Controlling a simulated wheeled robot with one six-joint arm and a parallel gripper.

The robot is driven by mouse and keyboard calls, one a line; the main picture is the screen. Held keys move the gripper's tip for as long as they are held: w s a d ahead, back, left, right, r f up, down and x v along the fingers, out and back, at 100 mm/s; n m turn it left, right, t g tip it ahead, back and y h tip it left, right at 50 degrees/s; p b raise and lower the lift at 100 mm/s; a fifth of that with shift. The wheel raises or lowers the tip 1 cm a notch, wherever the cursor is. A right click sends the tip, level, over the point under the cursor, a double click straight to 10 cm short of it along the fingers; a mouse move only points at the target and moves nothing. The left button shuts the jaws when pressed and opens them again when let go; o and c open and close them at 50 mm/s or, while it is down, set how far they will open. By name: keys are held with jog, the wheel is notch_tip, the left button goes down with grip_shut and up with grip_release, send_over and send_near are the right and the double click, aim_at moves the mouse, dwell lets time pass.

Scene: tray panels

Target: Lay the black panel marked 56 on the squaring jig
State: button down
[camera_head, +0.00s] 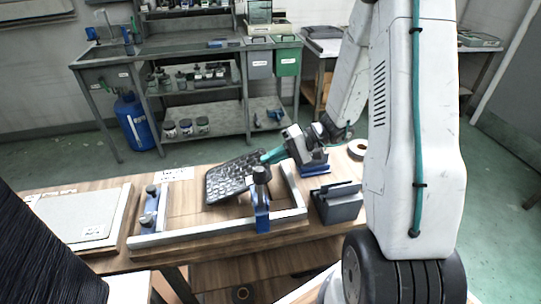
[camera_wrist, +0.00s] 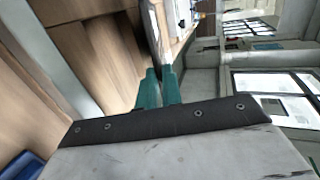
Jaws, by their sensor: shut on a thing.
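My gripper (camera_head: 264,157) is shut on the edge of a black panel (camera_head: 228,184) with a pattern of cells on its face. The panel is tilted above the squaring jig, a wooden board with pale metal rails (camera_head: 171,238). Its lower edge is close to the jig's inside, and I cannot tell whether it touches. No number is readable on the panel.
Blue clamps stand at the jig's front rail (camera_head: 262,219) and left side (camera_head: 148,222). A dark slotted block (camera_head: 338,207) sits right of the jig, and a tape roll (camera_head: 356,149) behind it. A grey plate on a board (camera_head: 80,214) lies at left. A metal bench stands behind.

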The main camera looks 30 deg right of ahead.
jog(key=shift+s+a+f, duration=0.1)
jog(key=shift+s+a, duration=0.15)
jog(key=shift+s, duration=0.05)
jog(key=shift+r, duration=1.35)
jog(key=shift+w+n+g, duration=0.1)
jog(key=shift+n+g, duration=0.3)
jog(key=shift+g, duration=0.1)
jog(key=shift+s, duration=0.3)
jog(key=shift+f, duration=0.25)
jog(key=shift+f, duration=1.1)
